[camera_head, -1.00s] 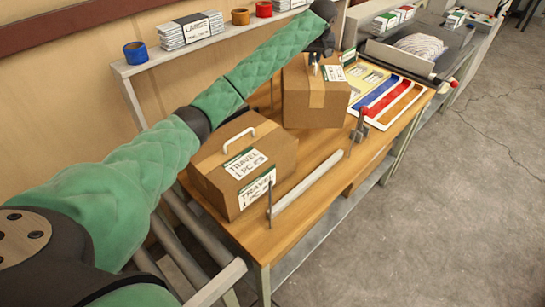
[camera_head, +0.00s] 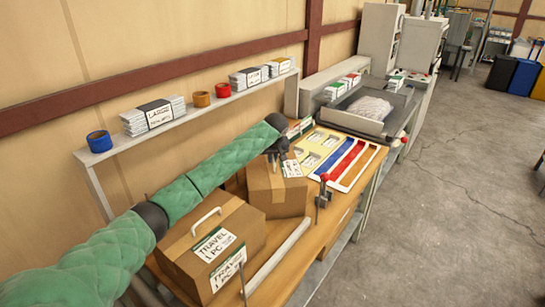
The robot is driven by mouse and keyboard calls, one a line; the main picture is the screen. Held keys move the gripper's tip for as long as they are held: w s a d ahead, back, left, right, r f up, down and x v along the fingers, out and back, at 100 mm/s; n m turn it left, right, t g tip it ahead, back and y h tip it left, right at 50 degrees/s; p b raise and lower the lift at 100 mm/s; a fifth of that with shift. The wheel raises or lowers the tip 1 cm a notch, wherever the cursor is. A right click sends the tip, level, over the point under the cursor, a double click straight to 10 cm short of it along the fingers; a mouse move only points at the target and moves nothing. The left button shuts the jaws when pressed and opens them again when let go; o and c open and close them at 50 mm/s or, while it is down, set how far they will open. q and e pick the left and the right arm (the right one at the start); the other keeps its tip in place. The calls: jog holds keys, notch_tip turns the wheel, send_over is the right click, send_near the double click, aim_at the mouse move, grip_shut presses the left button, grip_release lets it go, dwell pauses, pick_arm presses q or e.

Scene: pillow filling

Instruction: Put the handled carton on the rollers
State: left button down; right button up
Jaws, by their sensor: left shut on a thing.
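A brown carton (camera_head: 195,262) with a white handle on top and "TRAVEL" labels stands on the near left of the wooden bench. A second brown carton (camera_head: 268,190), with a white-green label, stands farther along it. My left gripper (camera_head: 276,160) is over the top of this far carton and shut on it. The gripper and arm cover part of its top, so I cannot see what exactly the fingers hold, or whether the carton is raised. My right gripper is not in view. I cannot make out the rollers clearly.
A parts tray (camera_head: 360,178) with coloured strips lies beyond the far carton. A red-knobbed lever (camera_head: 323,190) and a metal bar (camera_head: 277,258) line the bench's front edge. A shelf (camera_head: 190,119) with tapes and packs runs behind. The floor (camera_head: 450,210) at right is clear.

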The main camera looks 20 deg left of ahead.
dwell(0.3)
pick_arm(q)
jog(key=c, duration=1.8)
grip_release()
jog(key=shift+f, duration=0.1)
jog(key=shift+o, duration=1.3)
jog(key=shift+s, duration=0.1)
